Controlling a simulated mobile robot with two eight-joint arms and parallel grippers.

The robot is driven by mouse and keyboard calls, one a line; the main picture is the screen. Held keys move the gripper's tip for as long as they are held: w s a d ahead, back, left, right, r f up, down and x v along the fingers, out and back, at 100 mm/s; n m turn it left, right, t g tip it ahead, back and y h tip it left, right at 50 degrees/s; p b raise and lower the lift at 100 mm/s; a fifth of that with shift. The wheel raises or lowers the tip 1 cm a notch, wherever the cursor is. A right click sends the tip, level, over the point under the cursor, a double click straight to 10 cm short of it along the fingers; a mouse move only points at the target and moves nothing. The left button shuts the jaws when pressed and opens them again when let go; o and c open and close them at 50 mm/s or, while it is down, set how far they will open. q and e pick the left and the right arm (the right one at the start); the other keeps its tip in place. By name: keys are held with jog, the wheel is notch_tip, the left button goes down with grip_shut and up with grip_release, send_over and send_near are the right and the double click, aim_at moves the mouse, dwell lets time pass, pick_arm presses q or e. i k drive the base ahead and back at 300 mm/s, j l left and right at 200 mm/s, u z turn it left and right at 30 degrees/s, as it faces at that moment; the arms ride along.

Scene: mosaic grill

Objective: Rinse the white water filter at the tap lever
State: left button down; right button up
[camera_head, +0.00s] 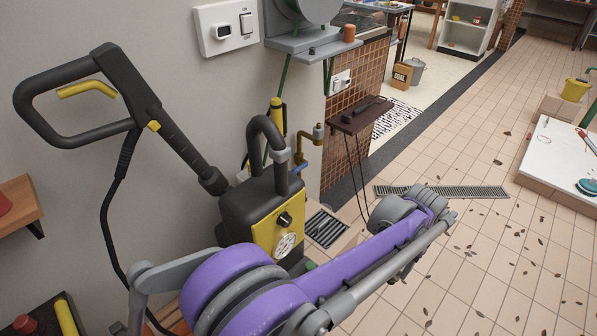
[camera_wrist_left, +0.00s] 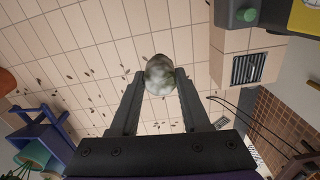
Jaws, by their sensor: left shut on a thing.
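In the left wrist view my left gripper (camera_wrist_left: 159,82) is shut on a rounded, whitish thing with grey-green mottling, which looks like the water filter (camera_wrist_left: 159,70). The filter sits between the two fingertips, held above the tiled floor. In the head view my purple left arm reaches from the bottom to the right; its gripper and the filter cannot be made out there. A brass tap (camera_head: 312,150) with a small grey top, perhaps its lever, stands by the wall corner behind the pressure washer. My right gripper is in neither view.
A black and yellow pressure washer (camera_head: 262,215) with a hose and spray handle (camera_head: 165,130) stands close to my arm. A floor drain grate (camera_head: 326,228) lies beside it. A brown wall shelf (camera_head: 360,115) is beyond. Open tiled floor (camera_head: 480,270) lies to the right.

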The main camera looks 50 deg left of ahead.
aim_at(305, 163)
jog(key=l+u, duration=0.2)
jog(key=u, duration=1.5)
jog(key=i+l+u, duration=0.1)
jog(key=l, duration=0.25)
jog(key=i+l, duration=0.15)
jog(key=l, duration=0.15)
jog(key=i+l+u, duration=0.15)
jog(key=l, duration=0.55)
jog(key=i+l+u, duration=0.15)
jog(key=l, duration=0.25)
jog(key=i+l+u, duration=0.15)
jog(key=i+l, duration=0.15)
jog(key=l, duration=0.1)
